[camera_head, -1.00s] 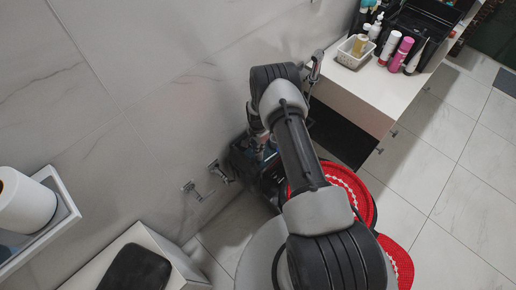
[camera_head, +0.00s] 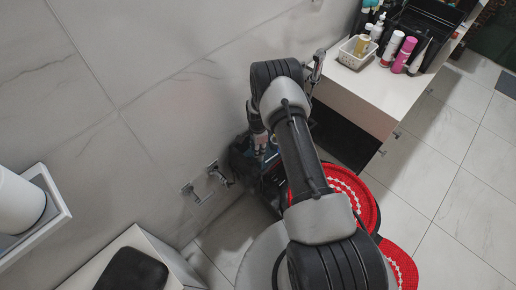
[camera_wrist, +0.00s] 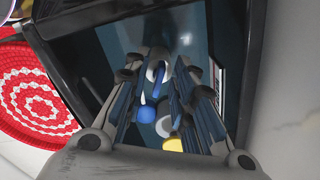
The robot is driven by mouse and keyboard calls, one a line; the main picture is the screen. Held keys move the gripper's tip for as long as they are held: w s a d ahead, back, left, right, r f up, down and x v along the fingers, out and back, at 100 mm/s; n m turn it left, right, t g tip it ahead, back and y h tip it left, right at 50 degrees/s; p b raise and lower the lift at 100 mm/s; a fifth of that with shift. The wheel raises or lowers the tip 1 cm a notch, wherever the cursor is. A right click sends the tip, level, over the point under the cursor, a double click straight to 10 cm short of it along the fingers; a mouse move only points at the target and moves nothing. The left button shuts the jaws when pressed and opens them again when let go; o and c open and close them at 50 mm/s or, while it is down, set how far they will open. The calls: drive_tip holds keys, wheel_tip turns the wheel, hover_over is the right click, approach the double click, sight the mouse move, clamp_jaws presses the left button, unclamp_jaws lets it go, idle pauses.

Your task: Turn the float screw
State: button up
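A dark open box-like tank (camera_head: 238,160) stands against the wall in the head view, partly hidden by my arm. In the wrist view its black rim (camera_wrist: 88,50) surrounds a dark interior. Inside are a blue part (camera_wrist: 150,114), a yellow part (camera_wrist: 172,145) and a small white ring with a blue piece (camera_wrist: 155,70). I cannot tell which part is the float screw. My gripper (camera_wrist: 160,78) reaches into the tank, its fingers apart on either side of the white ring and blue piece. Contact with them is unclear. The gripper is small and partly hidden in the head view.
A red and white round mat (camera_head: 345,190) lies at the tank's right. A white counter (camera_head: 385,95) with a basket (camera_head: 353,52) and bottles is at upper right. Wall fittings (camera_head: 215,172) are left of the tank. A white shelf (camera_head: 45,215) is at far left.

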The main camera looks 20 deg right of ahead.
drive_tip(key=shift+r, duration=0.15)
wheel_tip(320, 180, up, 12)
idle(0.6)
idle(0.4)
drive_tip(key=s+a+r+n+t, duration=0.1)
drive_tip(key=s+a+r+n, duration=0.15)
drive_tip(key=r, duration=0.65)
drive_tip(key=s+a+r+n, duration=0.1)
drive_tip(key=s+r+n, duration=0.15)
drive_tip(key=r, duration=0.75)
drive_tip(key=s+a+r+n+t, duration=0.1)
drive_tip(key=s+a+r+n, duration=0.15)
drive_tip(key=r, duration=0.65)
drive_tip(key=s+a+r+n+t, duration=0.1)
drive_tip(key=s+r+n, duration=0.4)
drive_tip(key=s, duration=0.7)
drive_tip(key=s+a+r+n+t, duration=0.1)
drive_tip(key=s+a+r+n, duration=0.2)
drive_tip(key=s, duration=0.8)
wheel_tip(320, 180, up, 2)
drive_tip(key=n, duration=0.3)
drive_tip(key=shift+s+a+t, duration=0.3)
drive_tip(key=shift+s, duration=0.1)
drive_tip(key=shift+r, duration=0.1)
